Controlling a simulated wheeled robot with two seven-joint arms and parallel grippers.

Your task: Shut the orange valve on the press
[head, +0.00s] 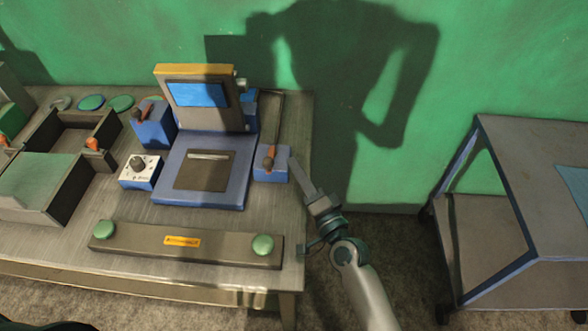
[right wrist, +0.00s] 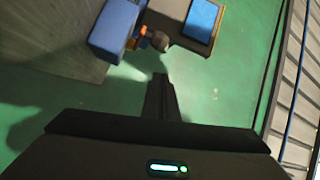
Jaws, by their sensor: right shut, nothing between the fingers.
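The press (head: 240,185) stands on the metal bench, with a blue base, a grey column and a blue screen. On its right side is a blue block (head: 272,176) with an orange-brown handle (head: 268,160) on a dark rod. Another blue block (head: 155,130) at its left carries a red-orange lever (head: 142,108). I cannot tell for sure which is the valve. My right gripper (head: 294,164) is shut and empty, just right of the right block; contact is unclear. The right wrist view shows an orange part (right wrist: 136,42) beyond the shut fingers (right wrist: 161,82). My left gripper is out of view.
A bar with two green buttons (head: 185,243) lies along the bench's front. A white box with a black knob (head: 139,172) and open bins (head: 75,135) stand to the left. A grey cart (head: 540,235) stands at right, with open floor between it and the bench.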

